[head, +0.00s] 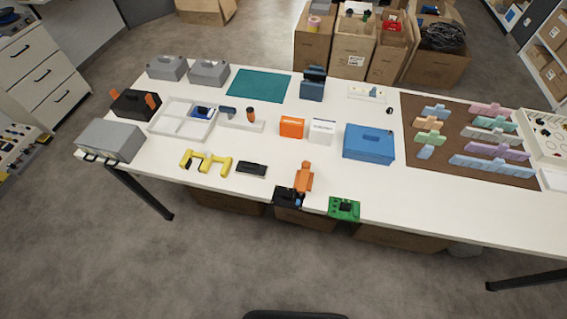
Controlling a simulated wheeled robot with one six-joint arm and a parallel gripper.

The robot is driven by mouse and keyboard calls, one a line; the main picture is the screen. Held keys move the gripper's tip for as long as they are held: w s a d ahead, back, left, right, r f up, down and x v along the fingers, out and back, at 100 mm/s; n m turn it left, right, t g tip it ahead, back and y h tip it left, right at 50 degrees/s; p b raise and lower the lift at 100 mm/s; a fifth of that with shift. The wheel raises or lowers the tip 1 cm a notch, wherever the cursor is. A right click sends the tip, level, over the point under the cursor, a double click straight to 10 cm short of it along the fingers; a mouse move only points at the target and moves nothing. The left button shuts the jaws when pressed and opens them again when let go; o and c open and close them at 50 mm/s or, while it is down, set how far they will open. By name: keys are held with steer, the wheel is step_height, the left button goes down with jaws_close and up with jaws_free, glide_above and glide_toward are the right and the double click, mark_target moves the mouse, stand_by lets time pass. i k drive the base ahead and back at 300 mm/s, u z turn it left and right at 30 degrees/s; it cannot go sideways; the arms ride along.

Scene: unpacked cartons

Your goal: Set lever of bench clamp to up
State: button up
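What looks like the bench clamp is a small black body (288,197) at the front edge of the white table, near the middle of the head view. An orange part (304,177), which looks like its lever, shows just behind and to the right of the black body. From this high, distant view I cannot tell whether the lever stands up or lies back over the table. My gripper is not in view, and nothing is seen touching the clamp.
A green board (344,208) sits right of the clamp at the front edge. A black block (251,169) and a yellow bracket (206,162) lie to its left. A blue box (369,144) stands behind it to the right. The floor in front is clear; cartons (285,217) stand under the table.

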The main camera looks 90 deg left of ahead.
mark_target(306, 164)
steer(key=u, duration=2.25)
steer(key=i, duration=0.4)
steer(key=u, duration=1.9)
